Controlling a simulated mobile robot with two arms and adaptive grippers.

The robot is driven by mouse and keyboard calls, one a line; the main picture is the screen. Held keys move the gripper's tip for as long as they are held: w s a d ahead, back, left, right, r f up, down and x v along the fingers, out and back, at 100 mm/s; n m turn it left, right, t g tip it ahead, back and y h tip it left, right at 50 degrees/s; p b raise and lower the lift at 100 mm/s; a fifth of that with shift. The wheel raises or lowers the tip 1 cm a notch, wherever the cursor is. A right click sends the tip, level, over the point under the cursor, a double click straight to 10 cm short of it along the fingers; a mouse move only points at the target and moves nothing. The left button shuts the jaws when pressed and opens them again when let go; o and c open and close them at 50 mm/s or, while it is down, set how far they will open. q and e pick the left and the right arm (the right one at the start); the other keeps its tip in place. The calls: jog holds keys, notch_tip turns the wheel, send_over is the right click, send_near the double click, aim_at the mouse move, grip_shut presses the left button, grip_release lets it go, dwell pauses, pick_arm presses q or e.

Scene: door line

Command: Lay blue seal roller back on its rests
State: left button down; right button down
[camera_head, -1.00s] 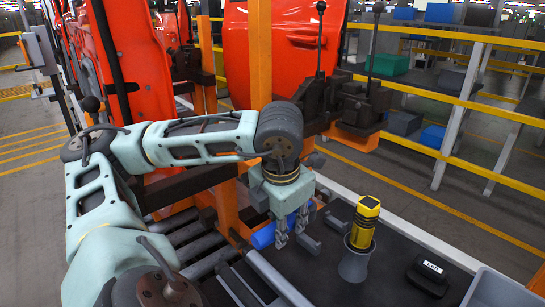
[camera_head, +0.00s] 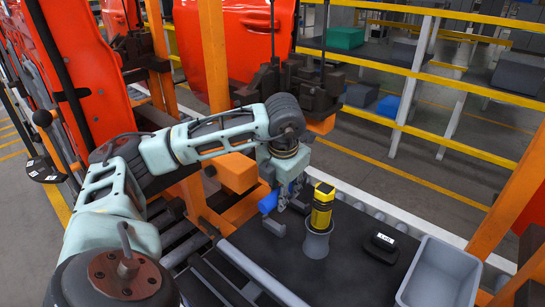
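The blue seal roller (camera_head: 268,202) shows low over the near left side of the dark table top, beside grey brackets that look like its rests (camera_head: 274,228). Its far end is hidden behind my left gripper. My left gripper (camera_head: 286,201) points down from the wrist, right at the roller. Its fingers overlap the roller in the picture, and I cannot tell whether they are closed on it or whether the roller touches the rests. My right gripper is not in view.
A yellow and black device (camera_head: 322,206) stands in a grey cup (camera_head: 316,241) just right of my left gripper. A black labelled box (camera_head: 381,247) and a grey bin (camera_head: 440,273) lie further right. Orange posts and red doors stand behind. The front table middle is clear.

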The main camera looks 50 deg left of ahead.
pick_arm(q)
jog(key=w+p, duration=0.1)
jog(key=w, duration=0.2)
jog(key=shift+w+a, duration=0.1)
jog(key=shift+w, duration=0.1)
jog(key=b+x, duration=0.2)
jog(key=x, duration=0.1)
jog(key=b+x, duration=0.1)
jog(key=b, duration=0.1)
jog(key=shift+s+d+f, duration=0.25)
jog(key=shift+s+f, duration=0.05)
jog(key=shift+f+b, duration=0.9)
jog(key=shift+f, duration=0.2)
jog(key=c, duration=1.3)
grip_release()
jog(key=shift+s+d, duration=0.1)
jog(key=shift+c, duration=0.2)
